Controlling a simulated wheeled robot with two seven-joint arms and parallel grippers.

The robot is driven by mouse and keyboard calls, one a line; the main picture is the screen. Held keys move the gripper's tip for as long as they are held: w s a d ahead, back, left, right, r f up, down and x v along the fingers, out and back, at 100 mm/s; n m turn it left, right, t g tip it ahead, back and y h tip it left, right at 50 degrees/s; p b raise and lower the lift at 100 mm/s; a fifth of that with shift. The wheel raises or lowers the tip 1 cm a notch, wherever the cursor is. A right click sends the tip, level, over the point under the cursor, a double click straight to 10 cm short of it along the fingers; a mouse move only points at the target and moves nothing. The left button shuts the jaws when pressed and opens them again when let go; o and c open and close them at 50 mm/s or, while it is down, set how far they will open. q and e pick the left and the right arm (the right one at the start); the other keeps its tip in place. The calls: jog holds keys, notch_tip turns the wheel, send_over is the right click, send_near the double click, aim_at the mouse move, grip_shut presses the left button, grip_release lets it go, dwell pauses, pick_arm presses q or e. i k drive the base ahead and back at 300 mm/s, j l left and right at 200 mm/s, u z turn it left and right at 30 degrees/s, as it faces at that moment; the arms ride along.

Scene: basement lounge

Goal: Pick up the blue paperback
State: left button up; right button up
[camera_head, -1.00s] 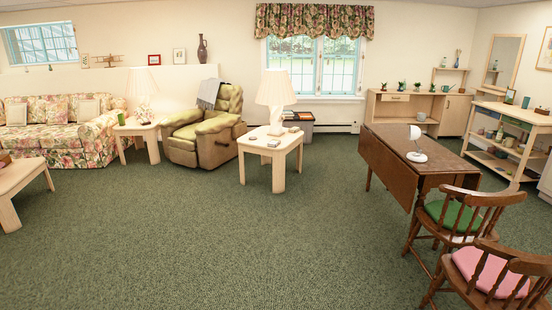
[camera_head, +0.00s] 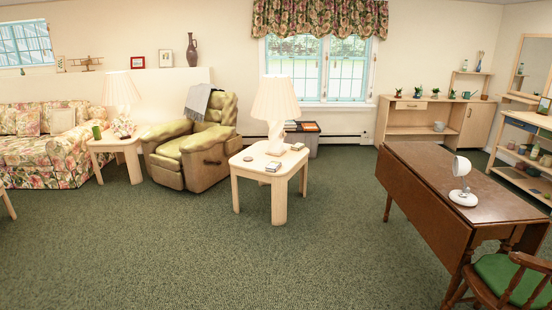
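I cannot make out a blue paperback for certain. A pale side table (camera_head: 247,172) stands in the middle of the room with a white lamp (camera_head: 275,105) on it. A small stack that looks like books or a box (camera_head: 273,166) lies near the table's front edge; its colours are too small to tell. A small dark round item (camera_head: 248,158) lies to its left, and another small item (camera_head: 297,146) lies right of the lamp's base. Behind the table, a grey bin (camera_head: 312,139) has flat book-like things (camera_head: 307,126) on top. Neither of my grippers is in view.
A green recliner (camera_head: 199,150) stands left of the side table. A brown drop-leaf table (camera_head: 420,184) with a white desk lamp (camera_head: 462,182) and a green-cushioned chair (camera_head: 508,278) fill the right. Green carpet (camera_head: 230,260) is clear in front.

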aim_at(273, 167)
jog(key=i, duration=3.7)
jog(key=i+j+z, duration=0.1)
jog(key=i+z, duration=0.15)
jog(key=i, duration=0.35)
jog(key=i+j+z, duration=0.2)
jog(key=i, duration=0.35)
